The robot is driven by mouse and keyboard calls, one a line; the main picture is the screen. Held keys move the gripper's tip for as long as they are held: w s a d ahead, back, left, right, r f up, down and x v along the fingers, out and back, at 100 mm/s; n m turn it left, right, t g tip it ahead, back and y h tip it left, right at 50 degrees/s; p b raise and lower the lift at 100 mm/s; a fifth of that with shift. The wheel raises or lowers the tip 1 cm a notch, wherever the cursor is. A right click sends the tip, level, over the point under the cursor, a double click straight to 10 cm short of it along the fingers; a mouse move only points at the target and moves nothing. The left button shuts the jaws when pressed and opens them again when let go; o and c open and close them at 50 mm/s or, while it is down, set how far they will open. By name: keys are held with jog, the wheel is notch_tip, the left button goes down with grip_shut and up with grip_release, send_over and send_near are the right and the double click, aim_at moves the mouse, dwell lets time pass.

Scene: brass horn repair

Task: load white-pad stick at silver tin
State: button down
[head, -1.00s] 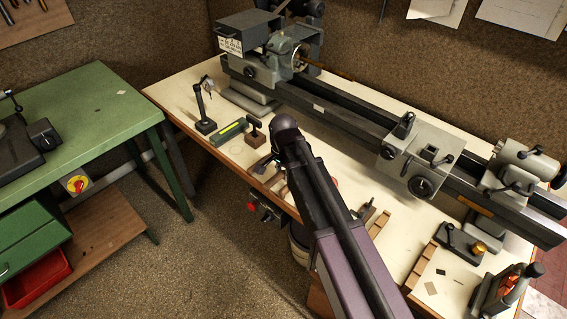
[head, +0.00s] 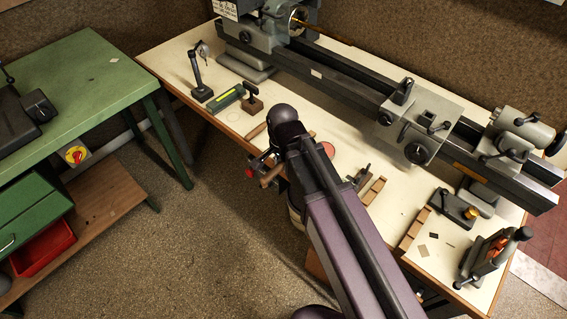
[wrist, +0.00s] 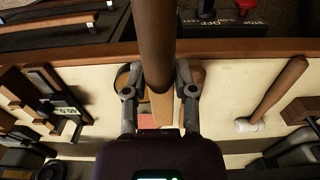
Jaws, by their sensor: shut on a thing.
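My gripper (wrist: 158,92) is shut on a brown wooden stick (wrist: 157,45), whose thick end juts out past the bench's front edge. The stick's end also shows in the head view (head: 271,177); its other end is hidden, so I cannot tell its pad. Another wooden-handled stick with a white end (wrist: 249,125) lies on the bench at the right of the wrist view; its handle shows in the head view (head: 257,131). A dark-rimmed round thing (wrist: 122,76) sits partly behind the left finger. I cannot make out a silver tin for certain.
A reddish disc (head: 328,149) lies on the bench. The lathe (head: 360,85) runs along the back. A red stop button (wrist: 245,4) is beyond the front edge.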

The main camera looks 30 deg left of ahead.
dwell(0.3)
jog(key=c, duration=1.2)
grip_release()
jog(key=shift+c, duration=0.2)
grip_shut()
jog(key=shift+w, duration=0.1)
